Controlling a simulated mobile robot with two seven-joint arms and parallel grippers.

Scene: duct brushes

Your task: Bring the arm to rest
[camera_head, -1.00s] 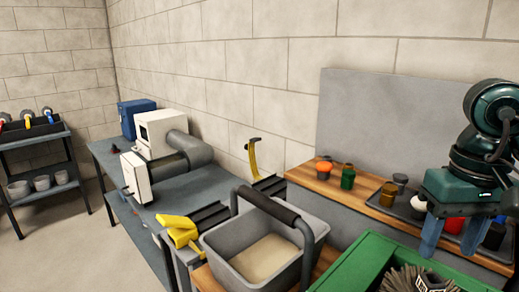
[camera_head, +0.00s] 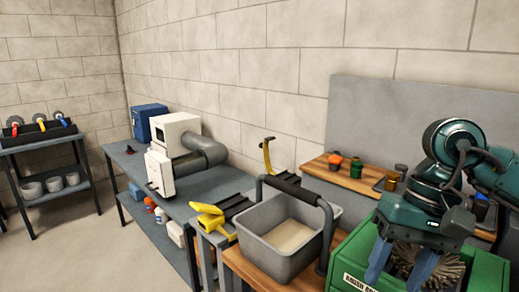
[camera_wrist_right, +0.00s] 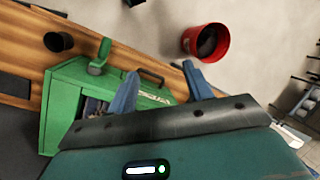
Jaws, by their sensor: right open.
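My right gripper (camera_head: 401,266) is at the lower right of the head view, its blue fingers spread and pointing down in front of a green box (camera_head: 352,262). Nothing shows between the fingers in the right wrist view (camera_wrist_right: 160,86), where the green box (camera_wrist_right: 62,105) lies beyond them. A round bristle brush (camera_head: 432,268) shows behind the fingers at the box, partly hidden by them. I cannot tell the gap between fingers and box. My left gripper is not in view.
A grey tub (camera_head: 262,253) with a dark handle stands left of the green box. Jars line a wooden shelf (camera_head: 341,175) behind. A duct machine (camera_head: 176,135) sits on a table further left. A red bucket (camera_wrist_right: 206,42) shows in the wrist view. The floor at left is clear.

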